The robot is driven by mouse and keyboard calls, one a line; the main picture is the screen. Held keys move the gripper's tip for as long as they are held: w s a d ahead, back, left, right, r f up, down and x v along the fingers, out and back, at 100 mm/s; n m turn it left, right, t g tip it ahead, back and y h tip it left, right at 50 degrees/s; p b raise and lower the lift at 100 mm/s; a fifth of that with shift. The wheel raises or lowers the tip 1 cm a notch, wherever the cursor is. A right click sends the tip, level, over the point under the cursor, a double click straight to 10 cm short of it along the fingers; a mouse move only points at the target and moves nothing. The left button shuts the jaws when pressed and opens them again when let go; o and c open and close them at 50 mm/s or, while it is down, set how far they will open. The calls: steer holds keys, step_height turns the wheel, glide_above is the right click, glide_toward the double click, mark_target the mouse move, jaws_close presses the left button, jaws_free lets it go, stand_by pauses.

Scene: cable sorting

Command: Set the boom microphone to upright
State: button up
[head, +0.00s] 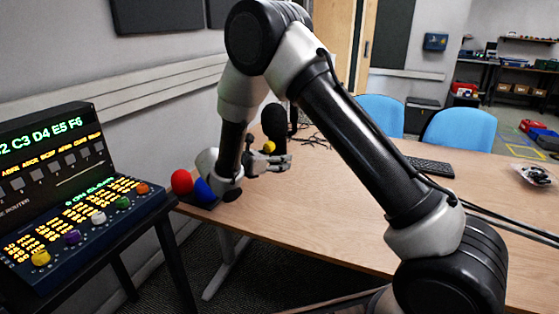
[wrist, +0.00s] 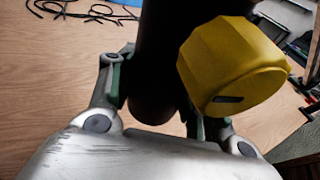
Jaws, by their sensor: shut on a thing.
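The boom microphone (head: 274,118) is a dark, rounded shape standing close to vertical over the far left part of the table, partly hidden behind my arm. In the wrist view its dark body (wrist: 160,45) runs up between my fingers. A yellow faceted knob (wrist: 235,65) sits beside it, and it also shows small in the head view (head: 268,146). My gripper (head: 284,163) is shut on the microphone's dark body, just above the table; the fingers sit on both sides of it in the wrist view (wrist: 157,102). The microphone's lower end is hidden.
A red ball (head: 181,182) and a blue one (head: 202,189) are at the table's left edge. A console (head: 75,205) with coloured knobs stands at left. Black cables (head: 318,140) and a keyboard (head: 430,166) lie on the wooden table (head: 320,220). Blue chairs (head: 460,130) stand behind.

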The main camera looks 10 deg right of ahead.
steer(key=shift+w+a, duration=0.15)
stand_by(0.5)
steer(key=o, duration=1.5)
steer(key=shift+c, duration=0.2)
steer(key=v, duration=1.2)
steer(key=shift+m, duration=0.3)
